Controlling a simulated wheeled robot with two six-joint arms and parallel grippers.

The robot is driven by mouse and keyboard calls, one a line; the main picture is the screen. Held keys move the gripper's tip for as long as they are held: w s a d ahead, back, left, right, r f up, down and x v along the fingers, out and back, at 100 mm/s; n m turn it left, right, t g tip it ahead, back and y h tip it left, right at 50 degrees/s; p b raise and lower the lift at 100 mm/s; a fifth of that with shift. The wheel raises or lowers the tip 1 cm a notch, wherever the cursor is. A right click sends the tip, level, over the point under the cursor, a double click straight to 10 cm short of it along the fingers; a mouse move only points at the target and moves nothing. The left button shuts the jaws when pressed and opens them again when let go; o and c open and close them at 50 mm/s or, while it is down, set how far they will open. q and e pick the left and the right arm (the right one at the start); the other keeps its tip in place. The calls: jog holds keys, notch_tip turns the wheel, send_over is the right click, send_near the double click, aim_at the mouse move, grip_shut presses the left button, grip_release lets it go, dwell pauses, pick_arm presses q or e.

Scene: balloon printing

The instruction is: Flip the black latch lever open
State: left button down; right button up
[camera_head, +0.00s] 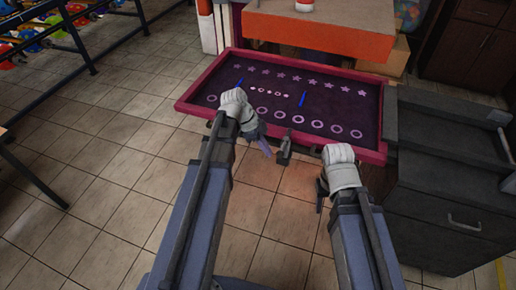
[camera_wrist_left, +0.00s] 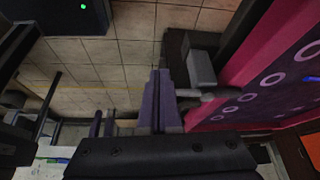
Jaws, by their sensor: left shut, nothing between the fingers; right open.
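The black latch lever (camera_head: 284,147) stands at the front edge of the pink-rimmed purple board (camera_head: 376,155). My left gripper (camera_head: 265,148) is shut and empty, just left of the lever in the head view. Its purple fingers (camera_wrist_left: 158,95) lie side by side in the wrist view; whether they touch the lever I cannot tell. My right gripper (camera_head: 321,195) is open, low and right of the latch, partly hidden by its own wrist.
A dark cabinet (camera_head: 445,195) stands close at the right. A rack with colored balloons (camera_head: 50,35) stands at the far left. The tiled floor (camera_head: 110,165) on the left is clear.

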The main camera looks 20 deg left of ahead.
pick_arm(q)
jog(key=shift+d, duration=0.4)
jog(key=shift+d, duration=0.1)
jog(key=shift+s+d+n, duration=0.1)
jog(key=shift+d+n, duration=0.1)
jog(key=shift+n, duration=0.2)
